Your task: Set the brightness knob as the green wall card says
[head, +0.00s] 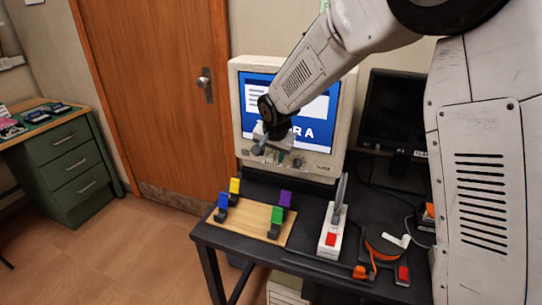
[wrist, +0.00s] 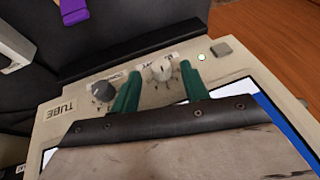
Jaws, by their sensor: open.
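A beige monitor (head: 237,110) with a lit blue screen stands on the black table; its lower front panel carries the knobs. In the wrist view the panel is upside down, with a pale knob (wrist: 161,70) and a dark knob (wrist: 103,91) to its left. The small labels beside them are not readable. My gripper (wrist: 160,72) is open, its two green fingers on either side of the pale knob; I cannot tell whether they touch it. In the head view my gripper (head: 268,146) is in front of the panel. A sliver of green (head: 323,5) at the top edge may be the wall card; its text is hidden.
A wooden board (head: 246,218) with several coloured blocks lies in front of the monitor. A white device with a red button (head: 331,239) and an orange-banded tool (head: 385,245) are to its right. A dark second monitor (head: 388,110) stands behind.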

